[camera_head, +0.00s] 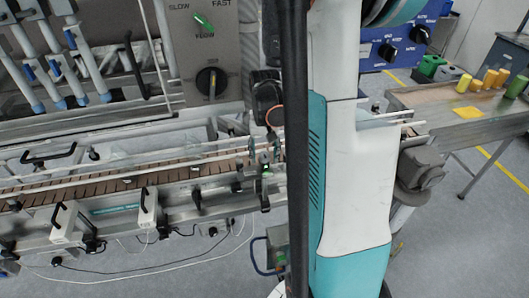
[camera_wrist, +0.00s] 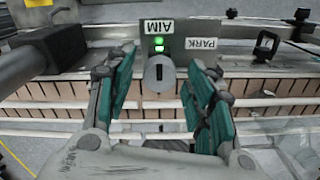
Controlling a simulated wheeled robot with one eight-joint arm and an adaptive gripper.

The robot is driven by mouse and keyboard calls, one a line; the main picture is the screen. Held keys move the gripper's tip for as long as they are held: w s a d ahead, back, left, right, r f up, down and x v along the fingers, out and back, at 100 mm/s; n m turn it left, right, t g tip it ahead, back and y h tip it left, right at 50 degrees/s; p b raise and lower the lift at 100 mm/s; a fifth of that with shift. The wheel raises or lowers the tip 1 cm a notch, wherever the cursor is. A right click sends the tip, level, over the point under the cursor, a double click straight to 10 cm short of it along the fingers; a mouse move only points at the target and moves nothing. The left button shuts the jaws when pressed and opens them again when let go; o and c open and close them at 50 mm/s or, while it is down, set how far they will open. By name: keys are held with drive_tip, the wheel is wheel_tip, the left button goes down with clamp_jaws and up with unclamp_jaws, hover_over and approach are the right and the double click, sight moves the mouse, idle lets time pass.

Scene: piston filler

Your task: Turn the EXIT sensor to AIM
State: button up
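An AIM label (camera_wrist: 165,27) is above the lamps and a PARK label (camera_wrist: 201,43) is to the right; both read upside down. My gripper (camera_wrist: 165,105) is open, with one teal-padded finger on each side of the knob in the picture. I see no contact with it. In the head view my gripper (camera_head: 264,163) is small at the conveyor rail, and the knob cannot be made out there.
The brown-slatted conveyor (camera_head: 110,184) runs behind thin rails. A dark cylinder (camera_wrist: 28,62) lies left of the knob in the wrist view. A black clamp (camera_wrist: 265,45) is to the right. A control panel (camera_head: 208,50) with FLOW knobs stands above, and a side table (camera_head: 420,101) at right.

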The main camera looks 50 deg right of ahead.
sight(264, 155)
wheel_tip(264, 155, up, 12)
idle(0.7)
idle(0.5)
